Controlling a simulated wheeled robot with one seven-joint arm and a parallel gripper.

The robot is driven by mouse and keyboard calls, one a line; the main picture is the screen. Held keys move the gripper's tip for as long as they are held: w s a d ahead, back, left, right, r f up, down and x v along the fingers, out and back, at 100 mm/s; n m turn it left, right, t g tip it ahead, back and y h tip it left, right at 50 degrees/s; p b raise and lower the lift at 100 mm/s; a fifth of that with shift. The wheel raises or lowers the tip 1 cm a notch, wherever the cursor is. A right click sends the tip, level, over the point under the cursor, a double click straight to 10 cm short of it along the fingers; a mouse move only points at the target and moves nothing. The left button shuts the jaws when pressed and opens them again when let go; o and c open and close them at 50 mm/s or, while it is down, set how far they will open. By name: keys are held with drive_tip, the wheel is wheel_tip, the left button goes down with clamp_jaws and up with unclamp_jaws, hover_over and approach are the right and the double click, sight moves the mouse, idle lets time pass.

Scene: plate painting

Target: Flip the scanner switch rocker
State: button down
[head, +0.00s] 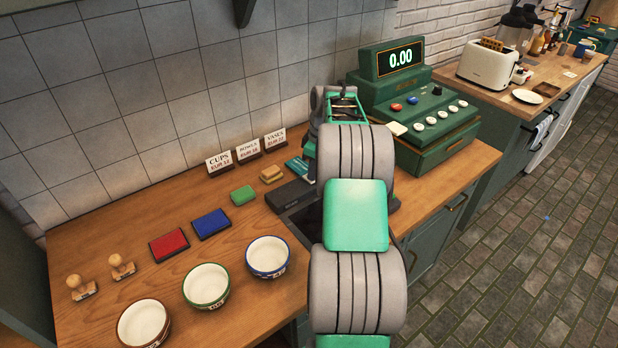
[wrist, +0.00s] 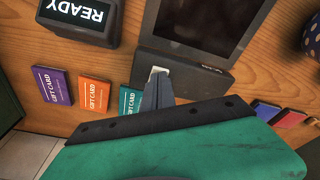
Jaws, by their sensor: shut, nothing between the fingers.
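In the wrist view, a black scanner unit (wrist: 215,70) with a dark glass panel lies on the wooden counter. A small pale piece that looks like its switch rocker (wrist: 155,71) sits at the unit's near left corner. My gripper (wrist: 157,80) is shut and empty, with its narrow fingertips right at the pale piece. I cannot tell whether they touch it or which way the rocker is tilted. In the head view, part of the scanner (head: 290,195) shows left of my arm, which hides its right side and my fingertips.
A black box reading READY (wrist: 82,16) and purple, orange and teal gift cards (wrist: 97,94) are close to the left of my fingers. The green cash register (head: 425,110) stands behind right. Three bowls (head: 207,286), ink pads (head: 169,244) and stamps (head: 80,288) occupy the left counter.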

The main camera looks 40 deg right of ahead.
drive_tip(key=shift+f, duration=0.35)
drive_tip(key=shift+r, duration=0.15)
wheel_tip(320, 180, up, 7)
drive_tip(key=p, duration=0.4)
drive_tip(key=shift+p, duration=0.35)
